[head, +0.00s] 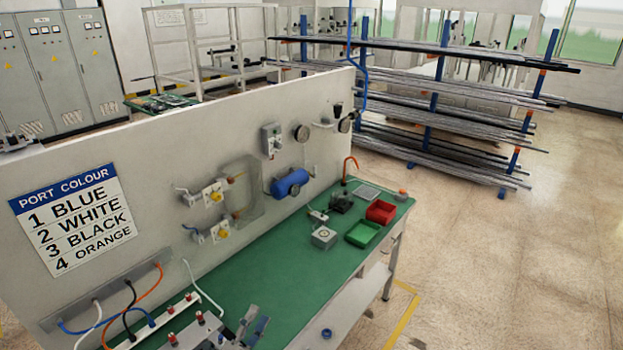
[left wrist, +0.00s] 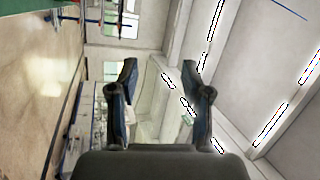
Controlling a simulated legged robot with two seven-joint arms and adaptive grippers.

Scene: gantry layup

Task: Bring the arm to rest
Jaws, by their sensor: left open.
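That view looks sideways at the room and up to the ceiling lights. Most of my left arm is out of the picture. My right gripper shows in neither view.
A grey panel (head: 130,175) with valves, gauges and a blue cylinder (head: 290,182) stands along the bench. Red (head: 380,211) and green bins (head: 362,233) sit farther along. The floor at right is clear.

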